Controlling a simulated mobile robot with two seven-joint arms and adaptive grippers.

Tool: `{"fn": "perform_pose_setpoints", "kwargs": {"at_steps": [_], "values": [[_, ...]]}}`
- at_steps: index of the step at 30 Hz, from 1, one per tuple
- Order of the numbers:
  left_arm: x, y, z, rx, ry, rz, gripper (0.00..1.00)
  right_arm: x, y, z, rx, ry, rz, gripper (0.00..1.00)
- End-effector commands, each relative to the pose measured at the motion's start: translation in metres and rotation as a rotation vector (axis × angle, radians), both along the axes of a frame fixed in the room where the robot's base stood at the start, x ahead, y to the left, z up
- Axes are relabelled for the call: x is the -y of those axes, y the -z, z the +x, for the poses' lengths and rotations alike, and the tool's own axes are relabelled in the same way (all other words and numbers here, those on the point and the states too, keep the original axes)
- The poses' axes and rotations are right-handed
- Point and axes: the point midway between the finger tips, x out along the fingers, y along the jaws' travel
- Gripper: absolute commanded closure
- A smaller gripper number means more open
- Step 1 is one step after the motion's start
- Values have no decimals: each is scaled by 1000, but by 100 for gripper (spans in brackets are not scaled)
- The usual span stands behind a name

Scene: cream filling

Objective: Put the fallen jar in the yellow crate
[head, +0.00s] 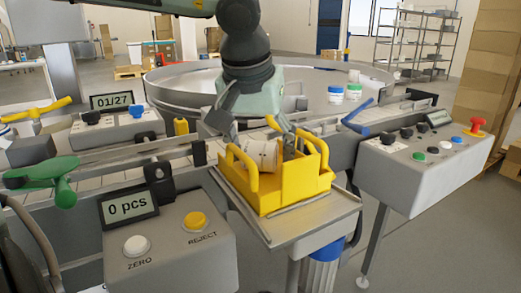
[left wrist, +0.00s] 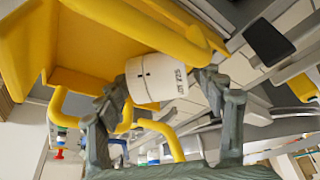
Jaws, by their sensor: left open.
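The yellow crate (head: 290,180) with raised handles stands on a metal platform at the end of the conveyor. A white jar (head: 262,154) with dark print lies tilted at the crate's left part, within its walls in the head view. The jar (left wrist: 157,76) also shows in the left wrist view, close to the yellow crate wall (left wrist: 75,85). My left gripper (head: 256,134) is over the crate, its fingers spread. In the left wrist view the fingers of the left gripper (left wrist: 163,88) are on either side of the jar; contact cannot be told. My right gripper is not in view.
Another control box (head: 425,160) is at right. The floor at front right is clear.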

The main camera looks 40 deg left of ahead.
Motion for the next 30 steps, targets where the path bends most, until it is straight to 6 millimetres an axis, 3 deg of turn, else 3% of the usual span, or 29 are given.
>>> {"fn": "perform_pose_setpoints", "kwargs": {"at_steps": [5,19,24,30], "values": [[1,-11,-2,3,-1,0,32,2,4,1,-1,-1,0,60],[14,-97,-35,3,-2,0,32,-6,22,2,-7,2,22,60],[17,-111,-41,1,0,1,32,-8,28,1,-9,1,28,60],[17,-114,-42,0,1,1,32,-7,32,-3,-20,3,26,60]]}}
